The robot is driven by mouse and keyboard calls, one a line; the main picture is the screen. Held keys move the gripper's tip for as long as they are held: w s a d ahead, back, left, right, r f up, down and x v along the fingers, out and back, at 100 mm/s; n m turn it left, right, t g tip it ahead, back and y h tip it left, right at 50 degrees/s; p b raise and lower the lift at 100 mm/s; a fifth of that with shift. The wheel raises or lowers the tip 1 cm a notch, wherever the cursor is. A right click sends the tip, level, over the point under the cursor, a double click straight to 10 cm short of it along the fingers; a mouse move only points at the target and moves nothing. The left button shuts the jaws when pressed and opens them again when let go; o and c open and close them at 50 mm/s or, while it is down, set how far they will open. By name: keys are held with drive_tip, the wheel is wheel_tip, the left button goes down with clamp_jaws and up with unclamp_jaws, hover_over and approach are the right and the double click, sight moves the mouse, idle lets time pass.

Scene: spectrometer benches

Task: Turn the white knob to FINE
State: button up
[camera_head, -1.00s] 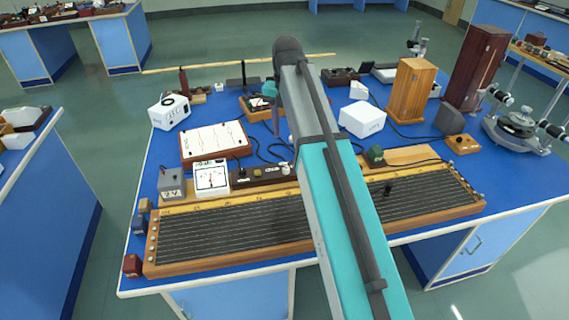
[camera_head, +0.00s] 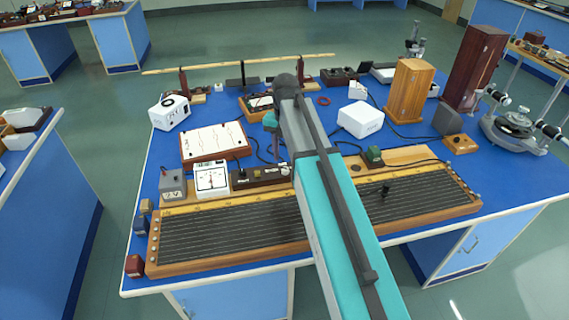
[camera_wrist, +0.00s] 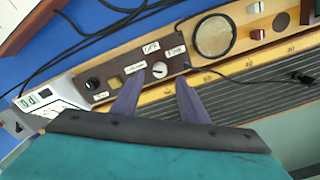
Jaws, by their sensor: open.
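The white knob (camera_wrist: 159,69) is a small round knob with a dark pointer line, on a dark brown control box (camera_wrist: 145,78). Three small white labels lie around it, to its left, above it and at its upper right; I cannot read them surely. My gripper (camera_wrist: 158,80) is open, with one purple-grey finger to each side below the knob in the wrist view. The knob shows just beyond the gap between the fingertips, and I see no contact. In the head view the knob (camera_head: 285,170) is tiny and sits near the box's right end, by my arm.
A black knob (camera_wrist: 93,83) and a yellow button (camera_wrist: 114,82) are on the same box. A meter (camera_head: 211,179) stands left of it. A long slotted wire board (camera_head: 235,230) lies in front. A round lens-like disc (camera_wrist: 214,37) and black cables are close by.

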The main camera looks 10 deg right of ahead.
sight(286, 169)
drive_tip(key=shift+f+p, duration=0.4)
drive_tip(key=shift+f, duration=1.8)
clamp_jaws()
